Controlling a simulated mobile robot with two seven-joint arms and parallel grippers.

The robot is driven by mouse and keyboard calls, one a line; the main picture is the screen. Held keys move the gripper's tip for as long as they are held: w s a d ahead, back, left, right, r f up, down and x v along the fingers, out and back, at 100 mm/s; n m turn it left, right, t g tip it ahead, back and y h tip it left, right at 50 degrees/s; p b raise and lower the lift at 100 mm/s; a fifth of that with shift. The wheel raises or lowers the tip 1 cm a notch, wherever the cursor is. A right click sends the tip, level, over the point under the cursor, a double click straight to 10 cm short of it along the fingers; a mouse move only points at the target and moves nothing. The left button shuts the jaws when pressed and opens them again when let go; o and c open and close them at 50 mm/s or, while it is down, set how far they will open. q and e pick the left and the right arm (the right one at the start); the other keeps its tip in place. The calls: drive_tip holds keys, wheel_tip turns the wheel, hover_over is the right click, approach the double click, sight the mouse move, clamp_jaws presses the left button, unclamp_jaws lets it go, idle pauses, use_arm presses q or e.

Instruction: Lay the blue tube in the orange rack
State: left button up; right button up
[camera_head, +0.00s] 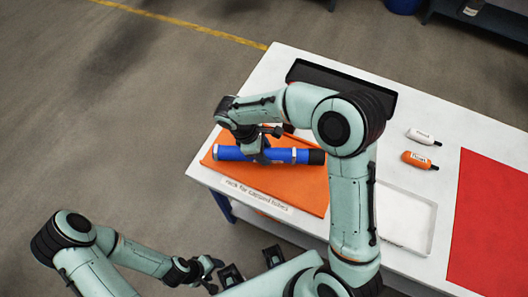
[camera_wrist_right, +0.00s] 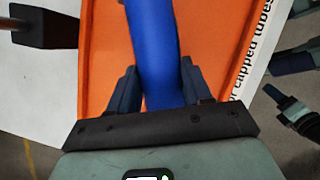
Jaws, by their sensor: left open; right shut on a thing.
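The blue tube (camera_head: 288,156) has a dark cap at its right end and lies level over the orange rack (camera_head: 300,189). My right gripper (camera_head: 262,148) is shut around the tube, left of its middle. In the right wrist view the tube (camera_wrist_right: 151,45) runs between the fingers, with the orange rack (camera_wrist_right: 100,55) beneath. I cannot tell whether the tube touches the rack floor. My left gripper (camera_head: 213,274) is open and empty, off the table's front side at the lower left. My right arm hides part of the rack's back edge.
A black tray (camera_head: 342,77) lies at the table's back. A white bottle (camera_head: 422,137) and an orange bottle (camera_head: 418,160) lie at right, near a clear-white tray (camera_head: 405,218) and a red mat (camera_head: 492,215).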

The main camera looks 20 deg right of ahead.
drive_tip(key=shift+f, duration=0.5)
drive_tip(key=shift+f, duration=0.15)
drive_tip(key=o, duration=1.3)
use_arm(q)
drive_tip(key=shift+s+f, duration=0.1)
drive_tip(key=shift+f, duration=0.05)
use_arm(e)
drive_tip(key=shift+r, duration=0.35)
use_arm(q)
drive_tip(key=shift+w+r+p, duration=0.3)
drive_tip(key=shift+r+p, duration=0.1)
drive_tip(key=shift+r, duration=0.15)
drive_tip(key=shift+w+r+p, duration=0.3)
drive_tip(key=shift+r+p, duration=0.1)
drive_tip(key=shift+r, duration=0.1)
use_arm(e)
drive_tip(key=v, duration=1.1)
drive_tip(key=shift+a+r, duration=0.2)
drive_tip(key=shift+r, duration=0.05)
